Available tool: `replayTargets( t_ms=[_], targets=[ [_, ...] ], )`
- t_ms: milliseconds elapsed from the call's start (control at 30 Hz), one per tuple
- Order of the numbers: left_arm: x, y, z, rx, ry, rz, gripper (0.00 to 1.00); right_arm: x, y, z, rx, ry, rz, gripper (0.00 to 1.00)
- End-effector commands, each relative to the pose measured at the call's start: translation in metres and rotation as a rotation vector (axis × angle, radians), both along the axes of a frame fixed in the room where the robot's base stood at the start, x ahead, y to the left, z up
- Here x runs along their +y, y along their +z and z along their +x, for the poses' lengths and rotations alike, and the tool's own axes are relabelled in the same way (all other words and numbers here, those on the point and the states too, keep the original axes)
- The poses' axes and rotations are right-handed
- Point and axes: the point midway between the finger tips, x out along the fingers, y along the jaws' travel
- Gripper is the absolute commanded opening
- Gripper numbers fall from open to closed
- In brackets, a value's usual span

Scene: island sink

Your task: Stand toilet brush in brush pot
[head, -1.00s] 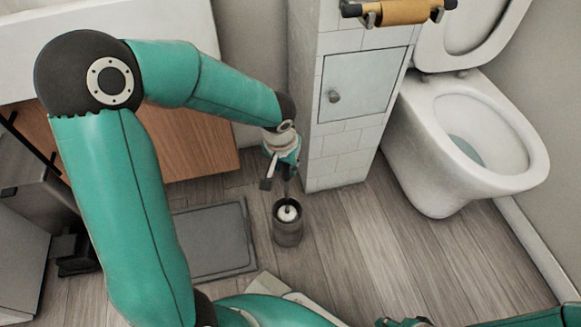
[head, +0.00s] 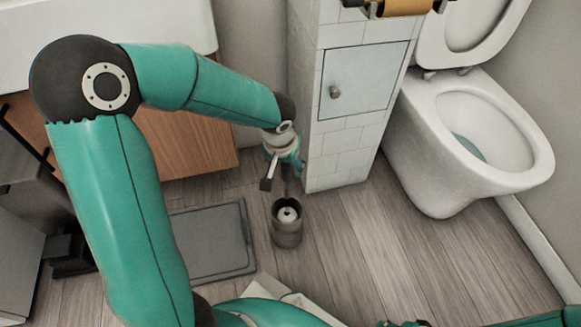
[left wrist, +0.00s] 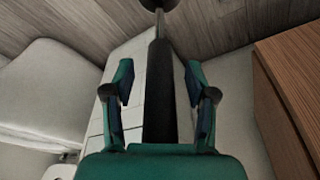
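The brush pot (head: 287,235) is a dark grey cylinder standing upright on the wood floor. The toilet brush's white part (head: 287,214) shows inside the pot's mouth. In the left wrist view the brush's dark handle (left wrist: 158,95) runs between my left fingers, narrowing to a thin shaft toward a dark round shape at the top edge. My left gripper (head: 283,163) is above the pot. In the left wrist view its fingers (left wrist: 162,85) are spread, with a gap on both sides of the handle. A dark and teal part of my right arm's end (head: 402,322) shows at the bottom edge.
A tiled pillar (head: 340,160) with a small door stands close right of the gripper. The toilet (head: 460,140) is farther right. A wooden cabinet (head: 190,140) is behind my left arm, and a grey mat (head: 210,245) lies left of the pot. Floor right of the pot is clear.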

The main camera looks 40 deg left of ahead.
Motion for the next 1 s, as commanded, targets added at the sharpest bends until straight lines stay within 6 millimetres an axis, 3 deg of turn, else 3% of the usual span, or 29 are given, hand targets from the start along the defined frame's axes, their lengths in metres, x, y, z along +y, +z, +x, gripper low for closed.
replayTargets(
  t_ms=[33,200,433,1000],
  targets=[
    [-0.002,-0.012,-0.008,0.033,-0.001,-0.002,0.58,0.000,-0.003,0.000,0.000,0.000,0.000,0.40],
    [-0.001,-0.013,-0.008,0.033,0.000,-0.003,0.58,0.000,-0.003,0.000,0.000,0.000,0.000,0.40],
    [-0.002,0.000,-0.009,0.028,0.001,-0.001,0.58,0.000,-0.002,0.000,0.000,0.000,0.000,0.40],
    [-0.009,0.106,-0.026,-0.004,0.000,0.002,0.58,0.000,0.000,0.000,0.000,0.000,0.000,0.40]
  ],
)
